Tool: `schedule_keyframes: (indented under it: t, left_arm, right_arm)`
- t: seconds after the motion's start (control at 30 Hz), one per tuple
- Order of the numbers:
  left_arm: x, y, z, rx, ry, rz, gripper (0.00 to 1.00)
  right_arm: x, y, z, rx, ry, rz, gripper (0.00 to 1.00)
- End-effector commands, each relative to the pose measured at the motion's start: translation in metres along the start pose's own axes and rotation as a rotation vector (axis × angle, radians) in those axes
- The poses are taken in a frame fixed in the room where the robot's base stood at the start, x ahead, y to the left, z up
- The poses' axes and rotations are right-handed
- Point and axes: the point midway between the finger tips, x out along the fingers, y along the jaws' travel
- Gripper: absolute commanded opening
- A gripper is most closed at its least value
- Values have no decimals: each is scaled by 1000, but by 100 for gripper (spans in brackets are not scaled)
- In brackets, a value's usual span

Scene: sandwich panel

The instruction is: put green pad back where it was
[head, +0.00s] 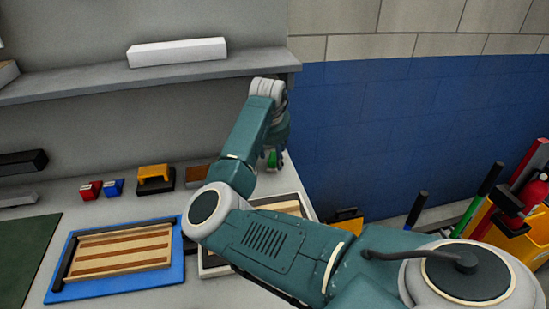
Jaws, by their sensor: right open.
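A small bright green piece (271,159), likely the green pad, shows at the right end of the bench near the wall. My right gripper (276,150) is right at it and open. The gripper and forearm cover most of the piece, so I cannot tell whether the fingers touch it. My left gripper is not in view.
A blue board (120,295) with a striped wooden panel (120,250) lies on the bench, beside a dark green mat (22,255). A red block (90,190), a blue block (114,187) and a yellow-black item (154,175) stand behind. A shelf (110,85) overhangs.

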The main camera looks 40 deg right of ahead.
Motion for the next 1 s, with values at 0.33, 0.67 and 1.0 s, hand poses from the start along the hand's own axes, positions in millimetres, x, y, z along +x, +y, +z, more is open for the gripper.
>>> schedule_keyframes:
  t: [0.33, 0.67, 1.0]
  left_arm:
    - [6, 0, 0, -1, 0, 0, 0]
    - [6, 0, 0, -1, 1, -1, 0]
    - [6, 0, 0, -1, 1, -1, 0]
  right_arm:
    - [-56, -1, 0, -1, 2, -2, 49]
    - [-64, -1, 0, -2, 1, -1, 49]
    - [-64, -1, 0, -1, 1, -1, 49]
